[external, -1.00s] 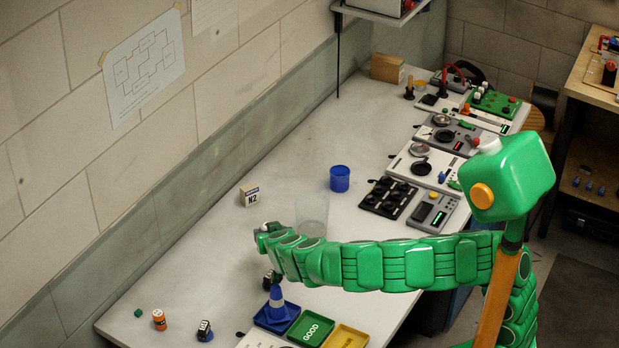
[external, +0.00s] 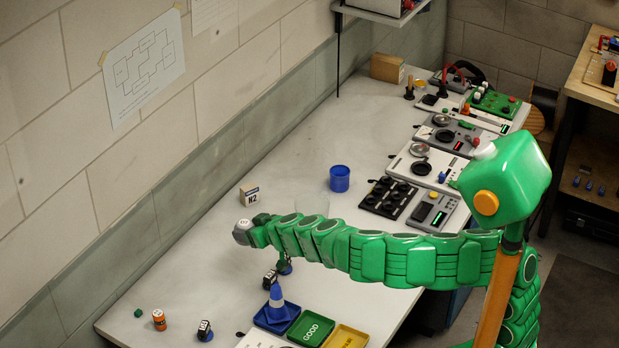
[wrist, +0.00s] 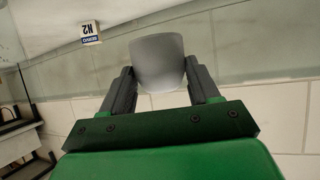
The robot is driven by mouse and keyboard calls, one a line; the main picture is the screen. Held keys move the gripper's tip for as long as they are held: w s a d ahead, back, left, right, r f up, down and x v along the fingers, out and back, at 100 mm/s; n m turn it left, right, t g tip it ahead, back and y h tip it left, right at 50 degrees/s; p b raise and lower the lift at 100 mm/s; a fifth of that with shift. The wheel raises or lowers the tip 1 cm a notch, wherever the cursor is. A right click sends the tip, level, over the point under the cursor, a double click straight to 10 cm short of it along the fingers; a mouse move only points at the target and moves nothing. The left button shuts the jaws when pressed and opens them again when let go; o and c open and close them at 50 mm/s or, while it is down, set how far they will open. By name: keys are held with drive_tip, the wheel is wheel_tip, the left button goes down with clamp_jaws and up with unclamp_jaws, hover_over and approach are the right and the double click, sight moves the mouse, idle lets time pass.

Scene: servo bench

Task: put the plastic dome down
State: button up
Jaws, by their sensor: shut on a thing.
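The plastic dome (wrist: 157,62) is a smooth pale grey, rounded piece. In the wrist view it sits between the two dark fingers of my gripper (wrist: 160,84), which is shut on it. In the external view the dome (external: 241,233) shows as a small grey shape at the far end of my green arm, to the left. It appears held above the bench, near the N2 block; its exact height cannot be told. The fingers are hard to make out in the external view.
The N2 block (external: 249,195) stands near the wall, with a blue cup (external: 340,179) to its right. A clear container (external: 318,205) is mostly hidden behind my arm. A blue cone (external: 276,297) and trays are in front. The bench left of my gripper is mostly clear.

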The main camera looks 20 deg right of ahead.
drive_tip(key=shift+a+f+n+g+y, duration=0.1)
drive_tip(key=shift+a+n+g+y, duration=0.5)
drive_tip(key=shift+n+y, duration=0.25)
drive_tip(key=shift+s+a+f+n+g+y, duration=0.15)
drive_tip(key=shift+a+n+g+y, duration=0.45)
drive_tip(key=shift+n, duration=0.35)
drive_tip(key=s+n+g+y, duration=0.3)
drive_tip(key=s+n+g, duration=0.5)
drive_tip(key=n+g, duration=0.1)
drive_tip(key=shift+w+a+f, duration=2.2)
drive_tip(key=shift+a+f, duration=0.05)
drive_tip(key=shift+a, duration=0.2)
drive_tip(key=shift+w+a+f, duration=2.15)
drive_tip(key=shift+a+f, duration=0.1)
drive_tip(key=shift+a, duration=0.2)
drive_tip(key=shift+w+f, duration=0.1)
drive_tip(key=shift+f, duration=1.5)
drive_tip(key=shift+f, duration=0.1)
